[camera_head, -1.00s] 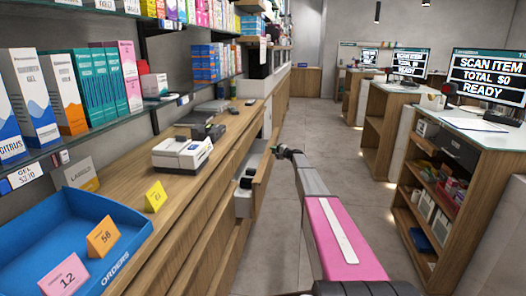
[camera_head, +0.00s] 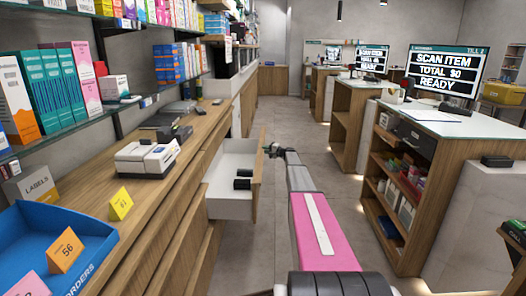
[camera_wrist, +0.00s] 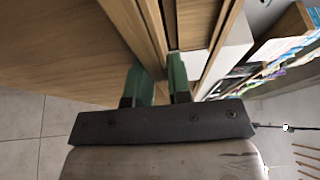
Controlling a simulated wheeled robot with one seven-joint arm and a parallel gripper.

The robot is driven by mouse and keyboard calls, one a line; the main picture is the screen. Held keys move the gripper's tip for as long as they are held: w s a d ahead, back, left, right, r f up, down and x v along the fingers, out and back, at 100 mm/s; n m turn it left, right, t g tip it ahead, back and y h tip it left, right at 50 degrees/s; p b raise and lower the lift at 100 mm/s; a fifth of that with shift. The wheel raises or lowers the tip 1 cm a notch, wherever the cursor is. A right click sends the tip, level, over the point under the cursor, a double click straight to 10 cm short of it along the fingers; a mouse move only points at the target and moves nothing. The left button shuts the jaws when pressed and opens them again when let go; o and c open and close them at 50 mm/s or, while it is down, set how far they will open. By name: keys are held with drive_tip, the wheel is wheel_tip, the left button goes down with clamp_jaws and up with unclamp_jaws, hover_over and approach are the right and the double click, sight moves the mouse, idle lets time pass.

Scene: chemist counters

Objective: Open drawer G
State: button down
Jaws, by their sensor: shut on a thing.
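A drawer (camera_head: 229,207) with white sides and a wooden front stands pulled out from the left counter into the aisle. In the wrist view, the green fingers of my gripper (camera_wrist: 163,82) stand on either side of a wooden edge, shut on the drawer front (camera_wrist: 155,25). The drawer's outer face is mostly hidden from the head camera.
The left wooden counter carries a white device (camera_head: 147,158), a blue tray (camera_head: 45,245) and yellow card 61 (camera_head: 120,203). Till counters (camera_head: 440,150) line the right side. The grey aisle floor (camera_head: 335,200) between them is clear.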

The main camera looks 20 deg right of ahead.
drive_tip(key=c, duration=1.1)
unclamp_jaws()
drive_tip(key=shift+o, duration=0.2)
drive_tip(key=v, duration=1)
drive_tip(key=shift+s+d, duration=0.25)
drive_tip(key=shift+s, duration=0.05)
drive_tip(key=shift+d, duration=0.1)
